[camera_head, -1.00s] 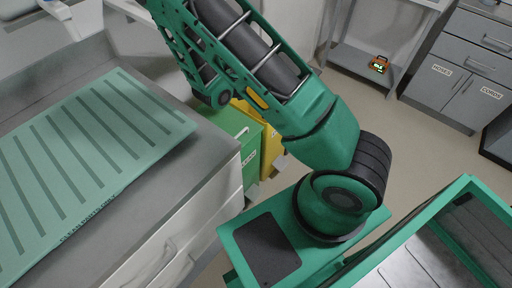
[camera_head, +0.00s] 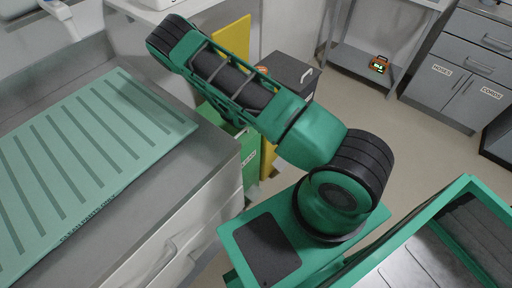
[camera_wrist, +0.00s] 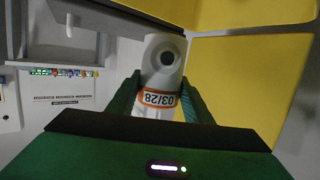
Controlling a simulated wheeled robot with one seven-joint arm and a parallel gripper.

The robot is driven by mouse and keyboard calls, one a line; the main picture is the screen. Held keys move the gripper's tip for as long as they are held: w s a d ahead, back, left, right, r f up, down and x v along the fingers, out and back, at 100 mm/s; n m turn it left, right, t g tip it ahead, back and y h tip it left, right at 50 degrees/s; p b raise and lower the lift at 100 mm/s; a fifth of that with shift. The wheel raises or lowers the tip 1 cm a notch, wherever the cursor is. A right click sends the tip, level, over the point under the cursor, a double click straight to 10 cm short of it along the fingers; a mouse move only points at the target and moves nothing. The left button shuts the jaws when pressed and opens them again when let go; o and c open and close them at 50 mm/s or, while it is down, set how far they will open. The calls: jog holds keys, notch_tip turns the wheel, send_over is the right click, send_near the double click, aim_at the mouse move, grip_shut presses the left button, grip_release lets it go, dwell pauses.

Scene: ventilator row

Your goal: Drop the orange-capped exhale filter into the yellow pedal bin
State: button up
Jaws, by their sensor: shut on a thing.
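In the wrist view my gripper (camera_wrist: 160,88) is shut on a white cylindrical filter (camera_wrist: 164,78) with a dark round opening. An orange-edged band reading 03/28 circles the filter between my fingers; a separate orange cap cannot be made out. Yellow panels of the pedal bin (camera_wrist: 243,75) fill the right and top right, beside and beyond the filter. In the head view an upright yellow panel (camera_head: 236,42), which looks like the raised lid, stands behind my arm. A strip of yellow body (camera_head: 267,160) shows below the arm. My gripper and the filter are hidden there.
A green bin (camera_head: 248,158) stands between the yellow one and the counter (camera_head: 205,170). A dark grey lidded bin (camera_head: 285,72) stands behind. A striped green mat (camera_head: 85,150) lies on the counter. Floor (camera_head: 415,150) is clear at right, before the grey cabinets (camera_head: 455,85).

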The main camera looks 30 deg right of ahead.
jog(key=shift+f, duration=2.1)
jog(key=o, duration=1.2)
notch_tip(320, 180, up, 6)
jog(key=s+a+r+n+y, duration=0.1)
jog(key=a+r, duration=0.5)
jog(key=s+a+r+n+t+y, duration=0.1)
jog(key=a+r, duration=0.4)
jog(key=r, duration=0.2)
jog(key=s+a+r+n+t+y, duration=0.1)
jog(key=a+r+y, duration=0.1)
jog(key=a+r, duration=0.4)
jog(key=shift+s+a+r, duration=0.25)
jog(key=shift+a, duration=0.05)
